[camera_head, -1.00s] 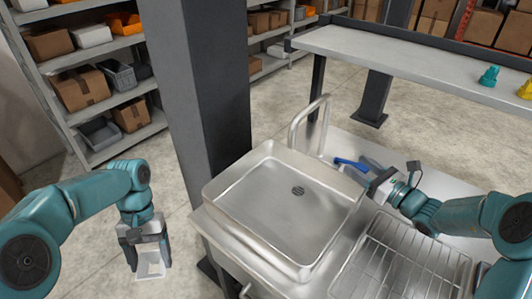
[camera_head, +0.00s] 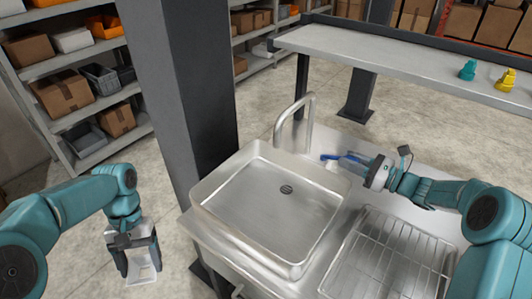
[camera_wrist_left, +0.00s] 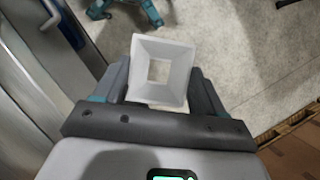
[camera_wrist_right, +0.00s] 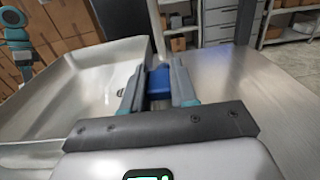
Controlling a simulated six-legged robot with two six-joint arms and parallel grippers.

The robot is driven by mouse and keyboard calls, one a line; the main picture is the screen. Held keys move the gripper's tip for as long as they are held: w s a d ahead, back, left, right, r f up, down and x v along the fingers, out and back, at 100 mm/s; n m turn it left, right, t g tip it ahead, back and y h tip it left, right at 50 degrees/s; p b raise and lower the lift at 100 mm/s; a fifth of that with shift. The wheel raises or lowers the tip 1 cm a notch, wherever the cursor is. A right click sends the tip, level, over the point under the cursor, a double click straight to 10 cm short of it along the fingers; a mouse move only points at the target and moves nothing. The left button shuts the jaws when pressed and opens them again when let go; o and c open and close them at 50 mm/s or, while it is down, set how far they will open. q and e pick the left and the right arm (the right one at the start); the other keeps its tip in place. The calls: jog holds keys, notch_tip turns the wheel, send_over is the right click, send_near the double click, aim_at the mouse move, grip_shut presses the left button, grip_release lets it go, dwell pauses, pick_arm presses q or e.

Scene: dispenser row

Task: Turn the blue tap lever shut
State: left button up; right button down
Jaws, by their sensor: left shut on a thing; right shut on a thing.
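The blue tap lever (camera_head: 329,157) is behind the right rim of the steel sink, beside the arched tap spout (camera_head: 311,118). My right gripper (camera_head: 358,161) is shut on the lever, coming from the right. In the right wrist view the blue lever (camera_wrist_right: 158,82) sits between the two fingers. The fingers hide part of the lever in the head view. My left gripper (camera_head: 136,262) is shut on a white square, hollow container (camera_wrist_left: 163,47) and holds it over the floor, left of the sink counter. The spout's mouth is hard to make out.
The steel sink basin (camera_head: 218,178) stands on the counter, with a wire rack (camera_head: 385,262) to its right. A dark pillar (camera_head: 180,90) rises behind the sink. A long table (camera_head: 400,62) at the back carries a teal and a yellow item.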

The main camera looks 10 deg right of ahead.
jog(key=shift+w+d+r, duration=0.1)
jog(key=c, duration=0.9)
grip_release()
jog(key=b+v, duration=0.2)
jog(key=v, duration=1)
jog(key=shift+d+b, duration=0.15)
jog(key=shift+b, duration=0.15)
